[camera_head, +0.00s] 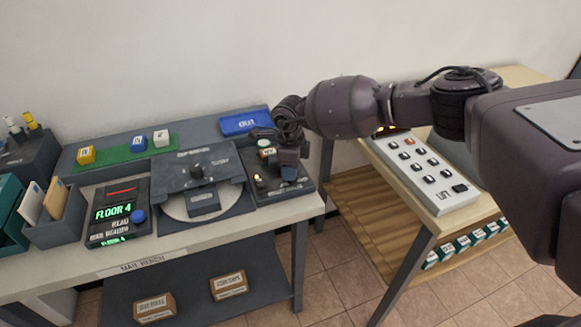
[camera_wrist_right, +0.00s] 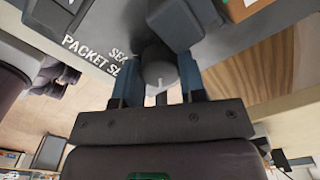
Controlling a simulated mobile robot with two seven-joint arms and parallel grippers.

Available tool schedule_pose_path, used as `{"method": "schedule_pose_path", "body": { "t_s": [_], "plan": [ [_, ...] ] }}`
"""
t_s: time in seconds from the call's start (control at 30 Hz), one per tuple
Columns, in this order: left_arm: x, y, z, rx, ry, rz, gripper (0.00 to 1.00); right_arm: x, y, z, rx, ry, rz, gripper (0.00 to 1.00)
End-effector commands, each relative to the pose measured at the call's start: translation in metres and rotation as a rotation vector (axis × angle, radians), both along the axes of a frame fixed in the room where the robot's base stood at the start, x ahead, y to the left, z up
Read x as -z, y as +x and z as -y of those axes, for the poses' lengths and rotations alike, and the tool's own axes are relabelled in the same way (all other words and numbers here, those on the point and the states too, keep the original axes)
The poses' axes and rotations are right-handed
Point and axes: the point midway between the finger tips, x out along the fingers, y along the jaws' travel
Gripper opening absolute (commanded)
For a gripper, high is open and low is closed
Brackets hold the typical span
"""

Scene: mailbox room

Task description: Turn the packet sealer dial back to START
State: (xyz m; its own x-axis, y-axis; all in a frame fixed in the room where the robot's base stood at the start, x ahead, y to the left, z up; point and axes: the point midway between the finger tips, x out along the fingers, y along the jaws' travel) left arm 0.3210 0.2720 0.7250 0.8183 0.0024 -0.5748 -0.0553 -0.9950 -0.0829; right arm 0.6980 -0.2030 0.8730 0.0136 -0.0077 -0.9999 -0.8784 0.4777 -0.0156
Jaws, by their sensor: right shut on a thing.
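The packet sealer (camera_head: 272,197) is a dark unit at the right end of the mail bench, with a small lit lamp (camera_head: 258,177) on it. My right gripper (camera_head: 289,172) reaches down onto its right part and hides the dial in the head view. In the right wrist view the dial (camera_wrist_right: 158,72) is a dark round knob with a pale pointer line. The blue fingers of my right gripper (camera_wrist_right: 158,88) are shut on it, one at each side. White lettering, partly cut off, lies on the sealer's panel (camera_wrist_right: 95,50). I cannot read a START mark. My left gripper is not in view.
Left of the sealer is a dark machine with a round plate (camera_head: 228,213), then a FLOOR 4 display (camera_head: 113,211). A blue OUT tray (camera_head: 245,122) lies behind. A white button panel (camera_head: 450,205) stands on the right table, past a gap.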

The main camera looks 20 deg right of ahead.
Motion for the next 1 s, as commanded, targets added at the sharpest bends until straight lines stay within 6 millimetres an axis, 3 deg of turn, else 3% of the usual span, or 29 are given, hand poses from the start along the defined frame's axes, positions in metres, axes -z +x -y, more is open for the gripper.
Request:
{"method": "schedule_pose_path", "body": {
  "t_s": [0.4,0.43,0.57,0.87,1.0],
  "plan": [
    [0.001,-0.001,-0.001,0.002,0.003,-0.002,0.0,-0.001,0.0,0.0,-0.01,0.0,0.001,0.14],
    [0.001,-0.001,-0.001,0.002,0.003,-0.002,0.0,-0.001,0.0,0.0,-0.009,0.0,0.001,0.42],
    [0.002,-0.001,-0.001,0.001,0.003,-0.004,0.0,0.0,0.0,0.0,-0.009,0.0,0.001,0.62],
    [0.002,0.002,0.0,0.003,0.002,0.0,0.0,-0.002,0.0,0.0,-0.008,0.0,0.001,0.63],
    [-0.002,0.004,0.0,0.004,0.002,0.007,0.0,-0.014,0.001,0.0,-0.007,0.0,0.004,0.63]
  ]
}}
